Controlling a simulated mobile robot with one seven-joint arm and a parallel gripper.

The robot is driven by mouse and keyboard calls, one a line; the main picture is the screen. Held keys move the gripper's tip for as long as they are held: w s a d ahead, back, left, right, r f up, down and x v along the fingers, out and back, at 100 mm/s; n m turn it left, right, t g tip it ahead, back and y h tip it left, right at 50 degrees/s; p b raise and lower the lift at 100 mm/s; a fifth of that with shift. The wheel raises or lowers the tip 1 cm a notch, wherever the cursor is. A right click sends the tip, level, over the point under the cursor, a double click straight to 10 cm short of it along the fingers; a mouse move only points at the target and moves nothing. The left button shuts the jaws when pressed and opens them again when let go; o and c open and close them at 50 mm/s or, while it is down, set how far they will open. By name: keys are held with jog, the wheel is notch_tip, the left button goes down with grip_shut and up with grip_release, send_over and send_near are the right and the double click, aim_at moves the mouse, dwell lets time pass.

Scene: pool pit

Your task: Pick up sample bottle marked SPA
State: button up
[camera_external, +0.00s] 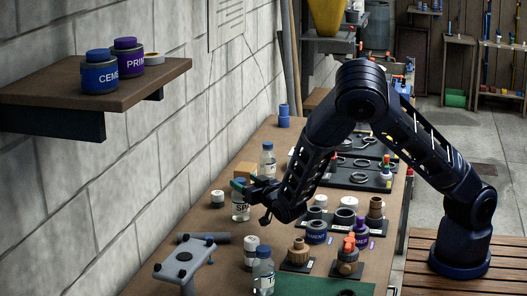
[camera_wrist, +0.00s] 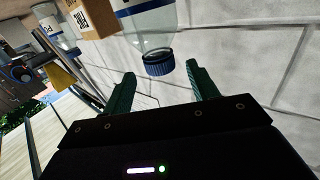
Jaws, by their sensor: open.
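The sample bottle marked SPA (camera_external: 240,212) stands upright on the workbench, clear with a dark-lettered label. Its top is hidden by the fingers in the external view. My gripper (camera_external: 244,186) is open at the height of the bottle's top, reaching in from the right. In the wrist view a clear bottle with a blue ribbed cap (camera_wrist: 158,64) hangs inverted in the picture, its cap between the tips of my open green gripper fingers (camera_wrist: 160,76). Gaps show on both sides of the cap. Its label is mostly cut off there.
Another blue-capped bottle (camera_external: 268,160) and a cardboard box (camera_external: 244,171) stand just behind. A white-capped jar (camera_external: 217,199) is to the left, near the block wall (camera_external: 150,150). A bottle (camera_external: 263,272), a grey stand (camera_external: 185,262) and several fittings crowd the front.

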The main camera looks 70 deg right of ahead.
jog(key=x, duration=0.4)
jog(key=shift+w+d+f, duration=0.15)
jog(key=shift+w+f, duration=0.2)
jog(key=shift+w, duration=0.05)
grip_shut()
